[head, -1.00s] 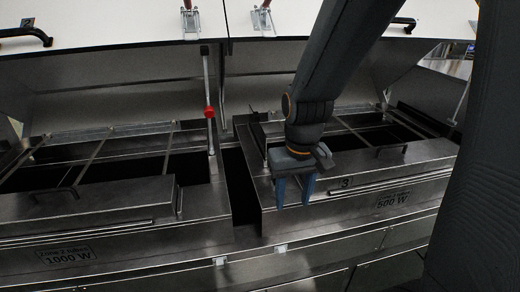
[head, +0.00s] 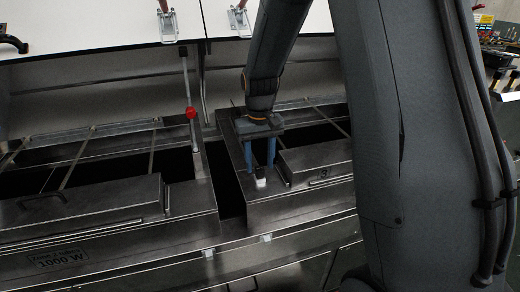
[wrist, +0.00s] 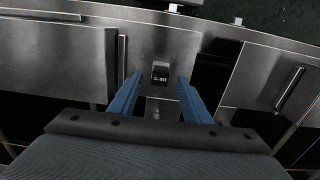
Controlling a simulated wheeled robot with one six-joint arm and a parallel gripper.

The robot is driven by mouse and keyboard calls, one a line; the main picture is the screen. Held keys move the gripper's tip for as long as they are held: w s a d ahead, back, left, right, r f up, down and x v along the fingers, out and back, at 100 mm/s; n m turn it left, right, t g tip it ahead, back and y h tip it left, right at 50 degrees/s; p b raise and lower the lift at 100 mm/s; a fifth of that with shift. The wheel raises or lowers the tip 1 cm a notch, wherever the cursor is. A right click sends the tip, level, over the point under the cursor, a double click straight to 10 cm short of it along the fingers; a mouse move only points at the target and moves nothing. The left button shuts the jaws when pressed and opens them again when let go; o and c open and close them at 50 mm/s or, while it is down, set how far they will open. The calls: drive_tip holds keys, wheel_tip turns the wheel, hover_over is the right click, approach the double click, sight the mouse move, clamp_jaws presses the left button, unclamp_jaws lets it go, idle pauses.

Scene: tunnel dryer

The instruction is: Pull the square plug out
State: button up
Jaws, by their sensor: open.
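The square plug (head: 261,178) is a small block with a pale face in the head view, on the metal top to the left of the "3" label. In the wrist view the plug (wrist: 160,72) is dark with pale lettering. My gripper (head: 260,166) points down over it with blue fingers spread. In the wrist view the gripper's fingertips (wrist: 160,79) lie to either side of the plug, with a gap on each side. Nothing is held. I cannot tell how far the fingertips are above the metal.
A dark gap separates this unit from the "1000 W" unit (head: 60,255) at left. A red-knobbed lever (head: 191,113) stands left of my gripper. Raised white lids (head: 95,30) hang behind. Dark openings with bars lie beyond the plug.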

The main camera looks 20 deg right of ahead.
sight(260, 169)
drive_tip(key=shift+f, duration=0.65)
clamp_jaws()
drive_tip(key=shift+r+p, duration=0.8)
idle(0.8)
drive_tip(key=shift+r+p, duration=0.6)
drive_tip(key=shift+r, duration=0.15)
drive_tip(key=shift+r, duration=0.1)
drive_tip(key=shift+r+p, duration=1.65)
drive_tip(key=shift+r, duration=0.5)
